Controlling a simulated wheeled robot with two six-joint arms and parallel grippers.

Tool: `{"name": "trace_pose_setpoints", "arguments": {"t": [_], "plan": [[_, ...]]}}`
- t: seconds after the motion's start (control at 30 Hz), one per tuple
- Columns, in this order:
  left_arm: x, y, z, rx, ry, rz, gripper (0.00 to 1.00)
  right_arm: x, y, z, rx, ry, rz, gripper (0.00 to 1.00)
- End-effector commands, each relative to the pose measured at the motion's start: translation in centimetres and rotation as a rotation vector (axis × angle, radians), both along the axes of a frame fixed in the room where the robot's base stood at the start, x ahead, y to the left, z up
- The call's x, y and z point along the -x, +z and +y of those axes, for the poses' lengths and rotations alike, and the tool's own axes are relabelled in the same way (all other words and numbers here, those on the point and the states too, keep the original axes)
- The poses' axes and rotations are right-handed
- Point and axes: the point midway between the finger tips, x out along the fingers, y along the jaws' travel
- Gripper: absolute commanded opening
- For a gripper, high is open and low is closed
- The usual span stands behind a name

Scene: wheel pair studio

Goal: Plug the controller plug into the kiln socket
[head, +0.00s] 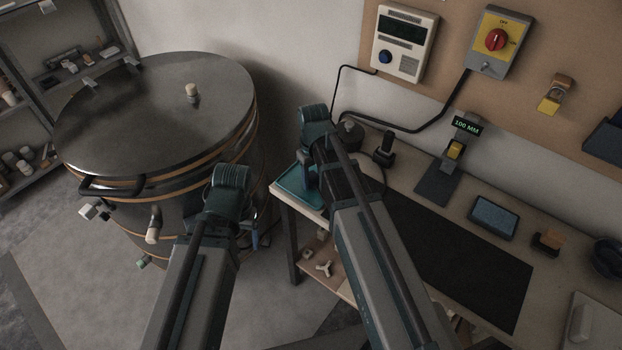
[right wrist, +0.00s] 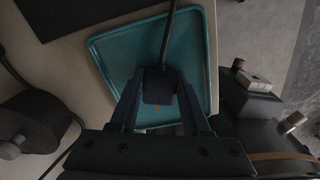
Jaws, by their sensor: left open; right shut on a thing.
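My right gripper (head: 311,187) is over the teal tray (head: 290,186) at the left end of the bench. In the right wrist view it (right wrist: 160,98) is shut on the dark, blocky controller plug (right wrist: 158,84), with a black cable running away from the plug over the tray (right wrist: 98,45). In the head view the plug is hidden by my arm. My left gripper (head: 256,240) is open and mostly hidden, low beside the kiln. The kiln (head: 165,95) is a large lidded drum at the left. A pale box (head: 94,209) sits on its side; I cannot make out a socket opening.
The bench holds a dark mat (head: 450,260), a stand with a green display (head: 467,126), and a small blue-grey screen (head: 493,218). A controller box (head: 403,44) and a red-knob switch (head: 496,41) hang on the wall board. A floor gap separates kiln and bench.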

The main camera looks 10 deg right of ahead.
Motion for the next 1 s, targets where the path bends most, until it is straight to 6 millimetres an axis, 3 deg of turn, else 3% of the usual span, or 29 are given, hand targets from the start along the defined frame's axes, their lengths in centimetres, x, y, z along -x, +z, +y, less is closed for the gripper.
{"name": "trace_pose_setpoints", "arguments": {"t": [0.77, 1.0], "plan": [[0.0, 3.4, 0.0, 0.000, 0.000, 0.000, 0.81, 0.0, 3.4, 0.0, 0.000, 0.000, 0.000, 0.00], [0.0, 3.5, 0.0, 0.000, 0.000, 0.000, 0.81, 0.0, 3.5, 0.0, 0.000, 0.000, 0.000, 0.00]]}}
